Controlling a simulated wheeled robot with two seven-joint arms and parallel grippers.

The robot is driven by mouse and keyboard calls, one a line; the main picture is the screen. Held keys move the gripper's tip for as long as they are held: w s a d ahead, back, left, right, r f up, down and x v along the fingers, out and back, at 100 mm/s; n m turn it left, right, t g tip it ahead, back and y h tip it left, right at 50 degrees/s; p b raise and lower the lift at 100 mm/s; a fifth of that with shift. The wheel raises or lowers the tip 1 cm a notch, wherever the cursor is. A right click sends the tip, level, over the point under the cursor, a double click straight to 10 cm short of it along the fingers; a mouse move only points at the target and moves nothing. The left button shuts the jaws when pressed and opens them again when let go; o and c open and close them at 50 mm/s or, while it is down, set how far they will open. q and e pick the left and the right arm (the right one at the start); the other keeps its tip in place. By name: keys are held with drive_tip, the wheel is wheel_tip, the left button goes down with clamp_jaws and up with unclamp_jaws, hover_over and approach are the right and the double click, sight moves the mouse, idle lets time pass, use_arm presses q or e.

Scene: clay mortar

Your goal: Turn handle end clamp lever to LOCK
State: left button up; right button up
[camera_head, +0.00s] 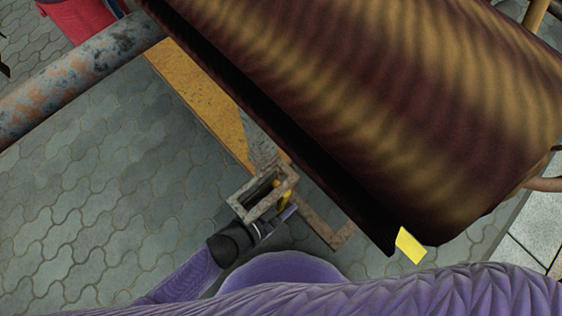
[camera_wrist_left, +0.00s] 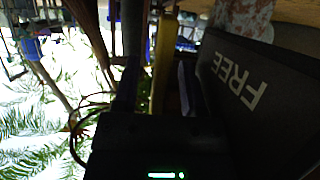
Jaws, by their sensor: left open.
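My left gripper (camera_head: 274,218) reaches in from the lower left in the head view, its fingers beside a rusty open square bracket (camera_head: 241,205). A small yellow bar (camera_head: 285,198), which looks like the clamp lever, stands next to the fingers, partly hidden by them. In the left wrist view a yellow upright bar (camera_wrist_left: 159,65) appears between the dark fingers, which are open. I cannot tell whether they touch it. A dark plate (camera_wrist_left: 245,85) with the word FREE, tilted, is right of the fingers. No LOCK marking shows. My right gripper is out of view.
A large brown and gold striped body (camera_head: 380,90) fills the upper right, close above the bracket. A yellow beam (camera_head: 205,95) runs to the bracket, and a rusted pipe (camera_head: 75,85) lies upper left. A yellow tag (camera_head: 410,246) is lower right. Grey paving (camera_head: 80,210) at left is clear.

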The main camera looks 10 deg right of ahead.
use_arm(q)
clamp_jaws()
idle(1.4)
